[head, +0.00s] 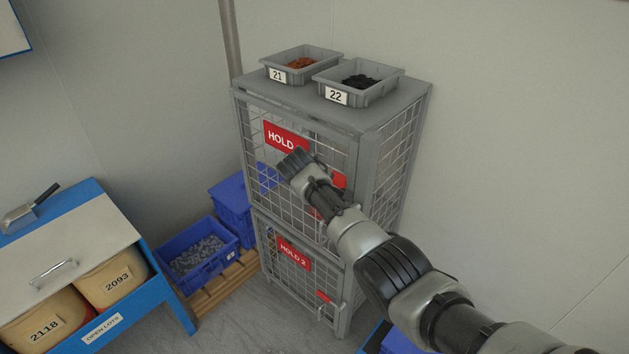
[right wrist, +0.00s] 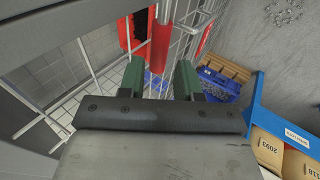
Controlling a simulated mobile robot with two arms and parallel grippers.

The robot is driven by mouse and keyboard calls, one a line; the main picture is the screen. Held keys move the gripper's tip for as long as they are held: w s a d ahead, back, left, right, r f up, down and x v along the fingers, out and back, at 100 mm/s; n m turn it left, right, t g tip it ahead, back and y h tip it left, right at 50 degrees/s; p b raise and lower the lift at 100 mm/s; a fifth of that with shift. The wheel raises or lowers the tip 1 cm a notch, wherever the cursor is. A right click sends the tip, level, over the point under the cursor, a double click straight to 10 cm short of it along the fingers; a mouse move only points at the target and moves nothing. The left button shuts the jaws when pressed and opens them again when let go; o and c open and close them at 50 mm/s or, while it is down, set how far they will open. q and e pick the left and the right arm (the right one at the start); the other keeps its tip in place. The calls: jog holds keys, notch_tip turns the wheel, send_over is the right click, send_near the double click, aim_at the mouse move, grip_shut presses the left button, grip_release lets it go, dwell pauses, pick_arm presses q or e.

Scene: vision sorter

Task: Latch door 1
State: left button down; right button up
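Door 1 (head: 291,185) is the upper mesh door of a grey cage cabinet, with a red HOLD sign (head: 280,135) whose number is hidden behind my gripper. Red parts (head: 338,180) show on its right side, partly covered by my arm. My right gripper (head: 294,161) is in front of the door in the head view. In the right wrist view its green fingers (right wrist: 159,82) are apart, with nothing seen between the tips. A red upright bar (right wrist: 161,42) and a grey rod stand just beyond them. I cannot tell whether the door is fully closed. My left gripper is not in view.
The lower door (head: 293,285) carries a HOLD 2 sign. Grey bins 21 (head: 287,77) and 22 (head: 337,97) stand on the cabinet top. Blue crates (head: 190,262) sit on a wooden pallet at the left, beside a blue OPEN LOTS bench (head: 165,283).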

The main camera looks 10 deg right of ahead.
jog(key=v, duration=0.6)
jog(key=shift+s+a, duration=0.1)
jog(key=s+d+f+g+y, duration=0.1)
jog(key=s+f, duration=0.5)
jog(key=f, duration=0.6)
jog(key=s+d+f+m+g+y, duration=0.1)
jog(key=s+d+f, duration=0.1)
jog(key=s+f, duration=0.65)
jog(key=s+d+f+y, duration=0.1)
jog(key=s+f, duration=0.3)
jog(key=f, duration=1)
jog(key=s+d+f+m+g+y, duration=0.1)
jog(key=s+d+f, duration=0.1)
jog(key=s+f, duration=0.65)
jog(key=s+d+f+m, duration=0.1)
jog(key=s+f, duration=0.4)
jog(key=s, duration=0.7)
jog(key=s+d+f+m, duration=0.1)
jog(key=s+d+f, duration=0.1)
jog(key=s, duration=0.8)
jog(key=s+d+f+m, duration=0.1)
jog(key=s+d+f, duration=0.1)
jog(key=s, duration=0.9)
jog(key=shift+s+m+g+y, duration=0.15)
jog(key=shift+m+g+y, duration=0.15)
jog(key=shift+g+y, duration=0.1)
jog(key=shift+d+f, duration=0.1)
jog(key=shift+f, duration=0.05)
